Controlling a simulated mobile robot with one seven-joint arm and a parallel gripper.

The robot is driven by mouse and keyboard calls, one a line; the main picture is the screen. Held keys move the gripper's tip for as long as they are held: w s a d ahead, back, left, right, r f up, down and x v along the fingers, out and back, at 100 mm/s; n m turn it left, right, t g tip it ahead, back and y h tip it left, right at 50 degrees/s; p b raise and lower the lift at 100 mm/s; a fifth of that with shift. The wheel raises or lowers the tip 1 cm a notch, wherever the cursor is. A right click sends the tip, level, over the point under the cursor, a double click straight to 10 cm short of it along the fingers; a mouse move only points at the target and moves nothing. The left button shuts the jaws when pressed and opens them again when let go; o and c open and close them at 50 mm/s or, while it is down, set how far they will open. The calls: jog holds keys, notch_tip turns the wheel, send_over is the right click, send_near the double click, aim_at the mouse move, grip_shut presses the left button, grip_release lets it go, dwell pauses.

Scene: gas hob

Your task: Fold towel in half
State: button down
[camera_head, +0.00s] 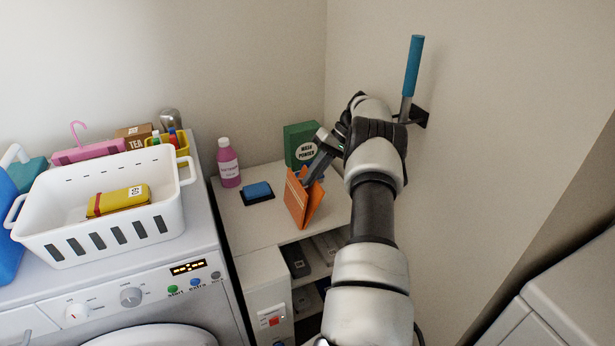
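The orange towel (299,204) stands upright on the white counter, bent into two panels like a tent or an open book. Pale lines run along its front panel. My gripper (312,172) reaches down from the right, with its fingertips at the towel's upper edge. The fingers overlap the towel there, and I cannot see whether they are closed on it. The towel's rear panel is partly hidden behind the front one.
A pink bottle (229,163), a blue sponge (258,190) on a dark tray and a green box (299,141) stand around the towel. A white basket (95,236) sits on the washer at left. Counter's front left is clear.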

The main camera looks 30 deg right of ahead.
jog(key=shift+s+f, duration=0.25)
jog(key=shift+f, duration=0.6)
jog(key=c, duration=2)
grip_release()
jog(key=shift+w+f, duration=0.1)
jog(key=shift+w, duration=0.1)
jog(key=shift+r, duration=0.25)
jog(key=shift+d+r, duration=0.1)
jog(key=shift+r, duration=0.35)
notch_tip(320, 180, up, 9)
jog(key=shift+r+p, duration=0.1)
jog(key=shift+p, duration=1.1)
